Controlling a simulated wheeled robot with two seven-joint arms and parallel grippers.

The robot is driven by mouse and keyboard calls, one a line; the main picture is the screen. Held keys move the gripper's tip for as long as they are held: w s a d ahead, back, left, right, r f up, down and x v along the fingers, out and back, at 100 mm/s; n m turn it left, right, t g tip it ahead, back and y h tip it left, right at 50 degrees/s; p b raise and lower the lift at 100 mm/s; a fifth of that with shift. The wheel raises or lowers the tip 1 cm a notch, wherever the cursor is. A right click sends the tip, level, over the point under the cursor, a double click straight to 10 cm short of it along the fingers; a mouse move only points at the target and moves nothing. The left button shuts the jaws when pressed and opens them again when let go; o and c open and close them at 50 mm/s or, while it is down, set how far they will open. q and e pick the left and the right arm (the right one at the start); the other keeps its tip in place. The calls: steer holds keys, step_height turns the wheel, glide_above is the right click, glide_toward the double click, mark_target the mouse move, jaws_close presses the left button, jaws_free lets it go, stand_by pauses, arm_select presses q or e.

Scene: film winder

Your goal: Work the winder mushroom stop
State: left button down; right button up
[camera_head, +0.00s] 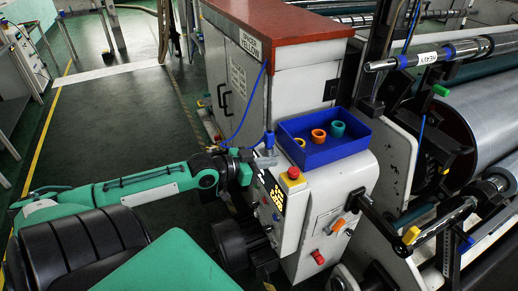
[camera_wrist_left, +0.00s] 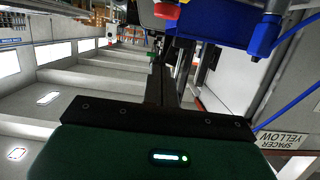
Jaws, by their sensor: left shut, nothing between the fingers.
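The mushroom stop (camera_head: 293,173) is a red round button on a yellow base, on top of the winder's control console (camera_head: 325,180), at the near left corner. It also shows at the top edge of the left wrist view (camera_wrist_left: 167,11), just beyond my fingertips and partly cut off. My left gripper (camera_head: 263,158) comes in from the left, just left of and behind the button, apart from it. In the left wrist view its dark fingers (camera_wrist_left: 172,62) are together and empty. My right gripper is not in view.
A blue tray (camera_head: 343,148) holding several coloured rings sits right behind the button. A blue part on a post stands close to my left gripper. A cabinet with a red top (camera_head: 275,35) rises behind. Rollers (camera_head: 480,110) are at the right. The floor at left is open.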

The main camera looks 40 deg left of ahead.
arm_select(q)
steer(key=shift+v, duration=1.35)
steer(key=s+a+f+n+g+y+b, duration=0.1)
steer(key=a+f+n+y, duration=0.15)
steer(key=a+f, duration=0.65)
steer(key=s+a+f+n+y, duration=0.1)
steer(key=s+a+f+y, duration=0.2)
steer(key=f, duration=1)
steer(key=s+a+f+n+g+y, duration=0.1)
steer(key=s+f+g, duration=0.15)
steer(key=f, duration=0.65)
steer(key=s+a+f+g+y, duration=0.15)
steer(key=s+f, duration=0.25)
steer(key=f, duration=0.4)
steer(key=s+d+f+g+h, duration=0.1)
steer(key=s+d+f+g, duration=0.1)
steer(key=s+d+f, duration=0.6)
steer(key=s+d+f+g+b, duration=0.1)
steer(key=s+d+f+g, duration=0.15)
steer(key=s+f, duration=0.5)
steer(key=s+d+f+g+h, duration=0.1)
steer(key=s+d+f, duration=0.55)
steer(key=f, duration=0.45)
steer(key=s+d+f+m+g, duration=0.2)
steer(key=s+d+f, duration=0.2)
steer(key=s+d, duration=0.4)
steer(key=d, duration=0.4)
steer(key=shift+s+f+m+b, duration=0.35)
steer(key=shift+s+f, duration=0.05)
